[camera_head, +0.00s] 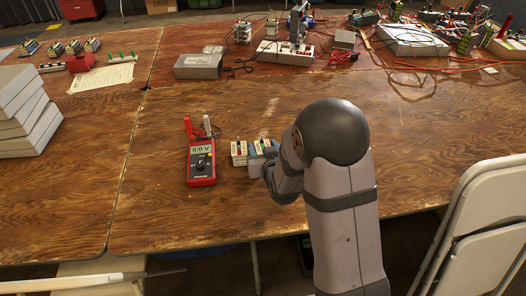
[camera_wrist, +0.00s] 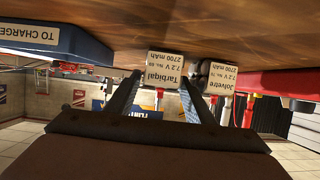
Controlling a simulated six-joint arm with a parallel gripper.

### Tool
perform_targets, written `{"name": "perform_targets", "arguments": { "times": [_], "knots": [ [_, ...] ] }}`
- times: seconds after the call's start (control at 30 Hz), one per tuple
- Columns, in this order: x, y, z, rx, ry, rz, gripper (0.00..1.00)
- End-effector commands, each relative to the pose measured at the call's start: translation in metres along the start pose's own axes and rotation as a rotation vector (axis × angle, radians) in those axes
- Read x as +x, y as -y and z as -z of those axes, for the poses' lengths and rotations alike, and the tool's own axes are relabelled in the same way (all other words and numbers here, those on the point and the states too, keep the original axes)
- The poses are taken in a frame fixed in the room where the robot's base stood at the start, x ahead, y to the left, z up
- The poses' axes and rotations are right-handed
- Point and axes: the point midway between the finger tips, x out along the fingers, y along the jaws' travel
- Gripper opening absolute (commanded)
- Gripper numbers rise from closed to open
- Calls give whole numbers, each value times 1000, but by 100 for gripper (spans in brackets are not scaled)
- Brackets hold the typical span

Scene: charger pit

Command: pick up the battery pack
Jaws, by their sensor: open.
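Two battery packs stand side by side on the wooden table. The right one, labelled Tarbigal (camera_head: 263,146), also shows in the wrist view (camera_wrist: 163,77). The left one, labelled Jolvetre (camera_head: 239,154), stands beside it and also shows in the wrist view (camera_wrist: 218,79). My gripper (camera_wrist: 161,87) is open, with one finger towards each side of the Tarbigal pack. I cannot tell whether the fingers touch it. In the head view my gripper (camera_head: 259,167) is low at the near side of the packs, partly hidden by my arm.
A red multimeter (camera_head: 201,162) lies just left of the packs. In the wrist view, a blue holder labelled TO CHARGE (camera_wrist: 70,42) is at the left. A grey box (camera_head: 198,67) and cluttered electronics stand farther back.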

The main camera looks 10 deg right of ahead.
Motion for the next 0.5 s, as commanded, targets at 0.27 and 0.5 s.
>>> {"name": "perform_targets", "arguments": {
  "times": [0.27, 0.5],
  "knots": [
    [3, 0, 0, 0, 0, 0, 48],
    [3, 0, 2, 0, -5, 0, 4]
  ]
}}
